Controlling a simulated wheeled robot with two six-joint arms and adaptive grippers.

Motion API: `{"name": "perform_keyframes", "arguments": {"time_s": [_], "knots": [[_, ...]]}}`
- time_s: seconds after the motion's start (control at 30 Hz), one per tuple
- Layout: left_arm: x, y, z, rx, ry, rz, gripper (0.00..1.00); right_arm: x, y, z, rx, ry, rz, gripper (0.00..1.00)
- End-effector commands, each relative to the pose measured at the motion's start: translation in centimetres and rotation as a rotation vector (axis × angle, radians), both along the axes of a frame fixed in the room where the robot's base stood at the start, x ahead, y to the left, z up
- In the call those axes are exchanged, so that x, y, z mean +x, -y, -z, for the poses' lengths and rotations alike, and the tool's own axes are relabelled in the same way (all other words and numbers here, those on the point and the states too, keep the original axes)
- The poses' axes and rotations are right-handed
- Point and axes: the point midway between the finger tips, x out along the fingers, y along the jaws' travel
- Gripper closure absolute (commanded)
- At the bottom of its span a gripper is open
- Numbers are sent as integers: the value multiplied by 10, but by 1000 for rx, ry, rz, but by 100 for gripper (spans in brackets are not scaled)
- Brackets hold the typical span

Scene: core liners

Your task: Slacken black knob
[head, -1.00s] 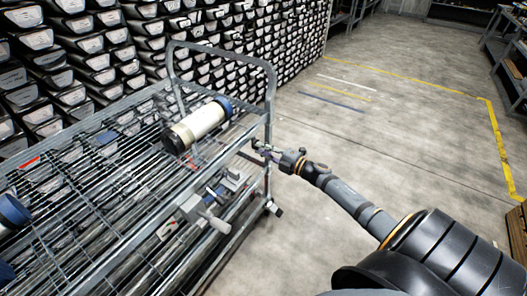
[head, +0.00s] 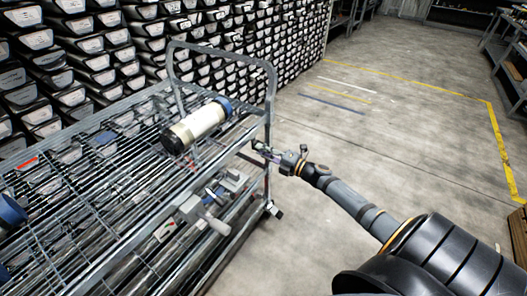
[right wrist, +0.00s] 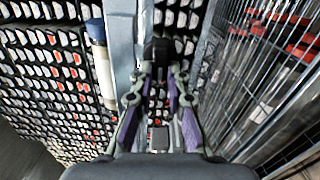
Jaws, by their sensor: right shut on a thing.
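The black knob (right wrist: 158,50) shows between the fingertips in the right wrist view, against a grey metal post (right wrist: 122,40) of the cart. My right gripper (right wrist: 157,72), with purple finger pads, is shut on the knob. In the head view my right gripper (head: 262,149) reaches from the right to the cart's right upright, where the knob is too small to make out clearly. My left gripper is not in view.
The wire-shelf cart (head: 120,215) carries a white cylinder (head: 198,124) with blue and black ends and a grey clamp-like device (head: 205,208). A wall of core trays (head: 110,50) stands behind. The floor (head: 370,130) to the right is clear, with yellow lines.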

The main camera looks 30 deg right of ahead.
Motion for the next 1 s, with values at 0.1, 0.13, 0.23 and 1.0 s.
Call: {"name": "perform_keyframes", "arguments": {"time_s": [0.1, 0.13, 0.23, 1.0], "knots": [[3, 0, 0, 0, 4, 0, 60, -1, 0, 2, -1, -4, 0, 76], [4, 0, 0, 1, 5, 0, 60, -1, 0, 2, 0, -3, 0, 72], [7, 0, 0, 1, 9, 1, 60, -1, 0, 2, 0, -2, 0, 62], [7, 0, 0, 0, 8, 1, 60, -71, 28, 3, -5, -9, -4, 62]]}}
